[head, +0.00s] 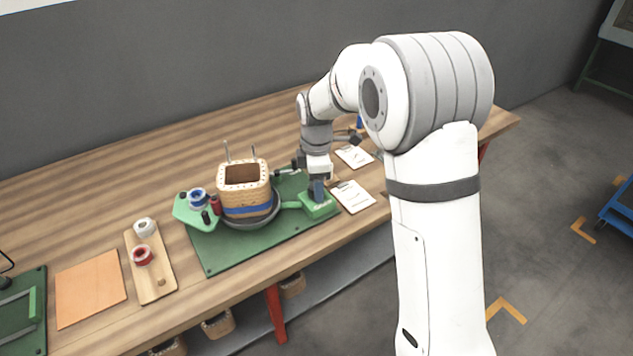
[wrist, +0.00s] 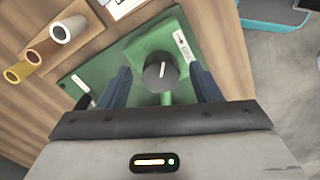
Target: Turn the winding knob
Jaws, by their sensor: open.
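The winding knob (wrist: 161,73) is a dark round knob with a white pointer line, on a green box in the wrist view. My gripper (wrist: 161,84) is open, with one blue finger on each side of the knob and a gap to it on both sides. In the head view my gripper (head: 317,190) points down over the green box (head: 318,208) and hides the knob. The wooden coil form (head: 244,177), with a blue band, stands on a grey round base (head: 262,219) left of the box. A green arm joins box and base.
A green mat (head: 230,255) lies under the winder. A green holder with a blue spool (head: 198,197) stands left of the coil form. Clipboards (head: 352,197) lie right of the box. A wooden tray (head: 150,270) with tape rolls and an orange sheet (head: 90,287) lie further left.

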